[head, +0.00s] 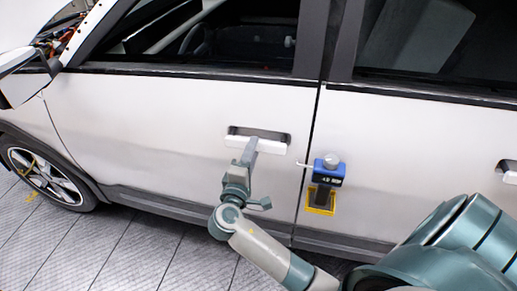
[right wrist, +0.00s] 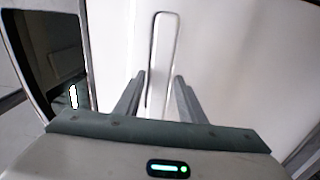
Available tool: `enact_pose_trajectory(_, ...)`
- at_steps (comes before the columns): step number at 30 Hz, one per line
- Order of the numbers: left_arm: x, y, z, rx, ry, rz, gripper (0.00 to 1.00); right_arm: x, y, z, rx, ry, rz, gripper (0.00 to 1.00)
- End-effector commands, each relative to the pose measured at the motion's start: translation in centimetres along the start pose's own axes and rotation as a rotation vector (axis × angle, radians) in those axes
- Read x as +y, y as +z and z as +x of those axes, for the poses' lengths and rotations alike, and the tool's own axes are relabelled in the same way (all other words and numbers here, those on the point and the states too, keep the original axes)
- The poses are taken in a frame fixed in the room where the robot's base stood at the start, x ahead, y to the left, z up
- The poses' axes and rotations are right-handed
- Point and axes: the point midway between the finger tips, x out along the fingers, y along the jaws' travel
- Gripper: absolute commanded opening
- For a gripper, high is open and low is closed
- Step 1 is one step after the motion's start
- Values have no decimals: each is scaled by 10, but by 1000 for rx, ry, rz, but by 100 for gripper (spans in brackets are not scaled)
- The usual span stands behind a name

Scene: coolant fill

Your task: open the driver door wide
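The white driver door (head: 165,125) fills the left and middle of the head view and looks shut, level with the rear door. Its pale handle (head: 270,145) sits in a dark recess near the door's rear edge. My right gripper (head: 252,146) is at the handle. In the right wrist view, the handle (right wrist: 165,50) runs upright between the two fingertips of the right gripper (right wrist: 160,77). The fingers are apart, with a gap on each side of the handle; I cannot tell whether they touch it. My left gripper is not in view.
A blue device (head: 328,172) with a yellow-edged plate below it is on the rear door, just right of the door seam. A rear door handle (head: 509,172) is at the far right. The front wheel (head: 45,178) is at left. The tiled floor (head: 100,250) beside the car is clear.

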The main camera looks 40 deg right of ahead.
Motion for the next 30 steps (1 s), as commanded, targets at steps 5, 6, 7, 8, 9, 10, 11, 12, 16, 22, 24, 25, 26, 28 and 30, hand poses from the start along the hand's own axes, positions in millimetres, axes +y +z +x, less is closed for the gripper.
enact_pose_trajectory(5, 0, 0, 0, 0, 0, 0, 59, 0, 0, 0, 0, 0, 0, 0)
enact_pose_trajectory(6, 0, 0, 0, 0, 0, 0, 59, 0, 0, 0, 0, 0, 0, 0)
enact_pose_trajectory(7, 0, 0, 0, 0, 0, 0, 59, 0, 0, 0, 0, -1, 0, 0)
enact_pose_trajectory(8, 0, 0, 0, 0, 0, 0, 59, 0, 0, 0, 0, -1, 0, 0)
enact_pose_trajectory(9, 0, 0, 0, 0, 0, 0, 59, 0, 0, 0, 0, -1, 0, 0)
enact_pose_trajectory(10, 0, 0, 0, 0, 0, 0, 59, 0, 0, 0, 0, -1, 0, 0)
enact_pose_trajectory(11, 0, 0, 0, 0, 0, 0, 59, 0, 0, 0, 0, -1, 0, 0)
enact_pose_trajectory(12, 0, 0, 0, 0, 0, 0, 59, 0, 0, 0, 0, -1, 0, 0)
enact_pose_trajectory(16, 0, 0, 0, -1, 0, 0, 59, -1, 0, -1, 0, -1, -1, 0)
enact_pose_trajectory(22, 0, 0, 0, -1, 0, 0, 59, -1, 0, -2, 0, -2, -1, 0)
enact_pose_trajectory(24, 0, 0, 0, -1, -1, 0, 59, -1, 0, -3, 0, -2, -1, 0)
enact_pose_trajectory(25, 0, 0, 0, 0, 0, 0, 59, -1, 0, -4, 0, -2, -1, 0)
enact_pose_trajectory(26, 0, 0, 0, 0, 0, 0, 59, -1, 0, -4, 0, -2, -1, 0)
enact_pose_trajectory(28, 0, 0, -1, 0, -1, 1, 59, -2, 0, -6, 0, -3, -2, 0)
enact_pose_trajectory(30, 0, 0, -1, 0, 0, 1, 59, -2, 0, -7, 0, -3, -2, 0)
